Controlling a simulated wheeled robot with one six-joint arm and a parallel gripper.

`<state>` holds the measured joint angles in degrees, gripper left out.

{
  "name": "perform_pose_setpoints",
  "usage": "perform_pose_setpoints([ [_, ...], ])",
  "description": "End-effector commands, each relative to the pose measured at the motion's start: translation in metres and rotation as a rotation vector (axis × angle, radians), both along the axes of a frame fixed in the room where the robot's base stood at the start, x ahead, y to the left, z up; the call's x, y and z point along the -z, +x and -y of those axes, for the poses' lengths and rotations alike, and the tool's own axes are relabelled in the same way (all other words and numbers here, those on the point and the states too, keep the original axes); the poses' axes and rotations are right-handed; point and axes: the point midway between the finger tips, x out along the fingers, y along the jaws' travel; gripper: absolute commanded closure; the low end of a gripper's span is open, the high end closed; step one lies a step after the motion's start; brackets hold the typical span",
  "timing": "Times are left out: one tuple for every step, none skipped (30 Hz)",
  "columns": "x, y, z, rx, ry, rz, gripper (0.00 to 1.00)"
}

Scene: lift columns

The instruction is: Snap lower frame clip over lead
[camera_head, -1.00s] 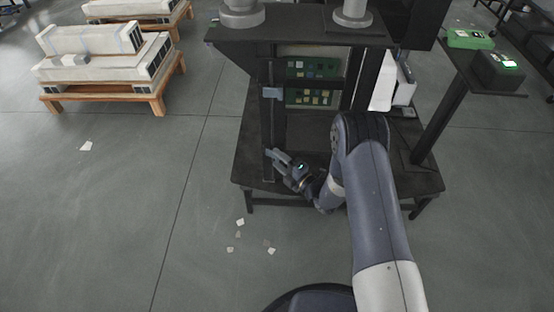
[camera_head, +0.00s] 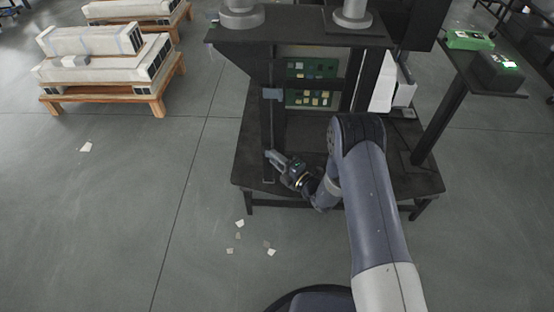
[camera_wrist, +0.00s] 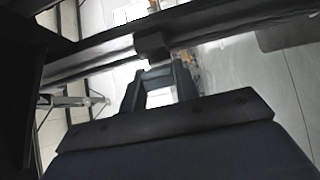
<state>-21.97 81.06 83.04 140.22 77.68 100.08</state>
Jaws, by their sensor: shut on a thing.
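A dark upright frame post (camera_head: 267,125) stands at the left of the black workstation. A grey upper clip (camera_head: 272,94) sits on it, above my gripper. My gripper (camera_head: 271,157) is at the lower part of this post, with its fingers shut on what looks like the lower frame clip. In the wrist view, my gripper (camera_wrist: 157,73) has its fingertips against a small dark block, the lower frame clip (camera_wrist: 154,46), on a long dark bar. I cannot make out the lead beside the post, nor whether the clip is closed over it.
Green circuit boards (camera_head: 312,69) are mounted behind the post. The black base platform (camera_head: 252,165) lies under my gripper. At the right is a side table with a green box (camera_head: 469,39). Pallets of long white units (camera_head: 100,65) stand far left.

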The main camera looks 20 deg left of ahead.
Motion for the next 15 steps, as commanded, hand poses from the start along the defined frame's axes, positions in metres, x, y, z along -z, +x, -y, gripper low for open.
perform_pose_setpoints([
  [0.0,0.0,0.0,0.0,-0.001,0.0,0.94],
  [0.001,0.0,0.0,-0.001,-0.001,0.0,0.94],
  [0.001,0.001,0.0,-0.005,0.0,0.0,0.94],
  [0.001,0.001,0.001,-0.011,0.001,0.0,0.94],
  [0.002,0.002,0.001,-0.02,0.002,0.0,0.94],
  [0.002,0.003,0.001,-0.034,0.003,0.001,0.94],
  [0.002,0.004,0.001,-0.048,0.003,0.001,0.94],
  [0.002,0.005,0.001,-0.064,0.003,0.002,0.94],
  [0.003,0.006,0.002,-0.086,0.004,0.003,0.94],
  [0.003,0.007,0.002,-0.103,0.004,0.003,0.94],
  [0.003,0.008,0.002,-0.12,0.004,0.003,0.94],
  [0.003,0.009,0.002,-0.144,0.004,0.003,0.94],
  [0.003,0.01,0.002,-0.16,0.004,0.003,0.94],
  [0.003,0.01,0.002,-0.176,0.004,0.003,0.94],
  [0.002,0.011,0.002,-0.195,0.004,0.003,0.94],
])
